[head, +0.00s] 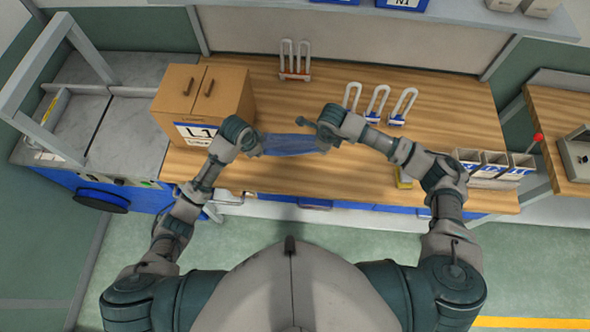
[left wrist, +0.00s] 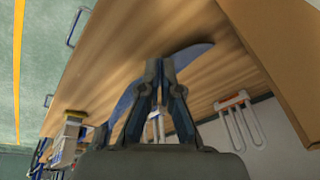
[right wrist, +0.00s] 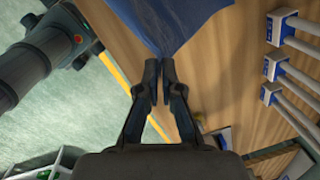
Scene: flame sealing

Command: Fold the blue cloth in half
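In the right wrist view the fingertips (right wrist: 160,68) are pinched together at a corner of the cloth (right wrist: 180,22). Part of the cloth is hidden by my grippers.
A cardboard box (head: 205,92) stands close to my left gripper. White bins (head: 492,163) stand at the right edge. The table (head: 270,182) is clear in front.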

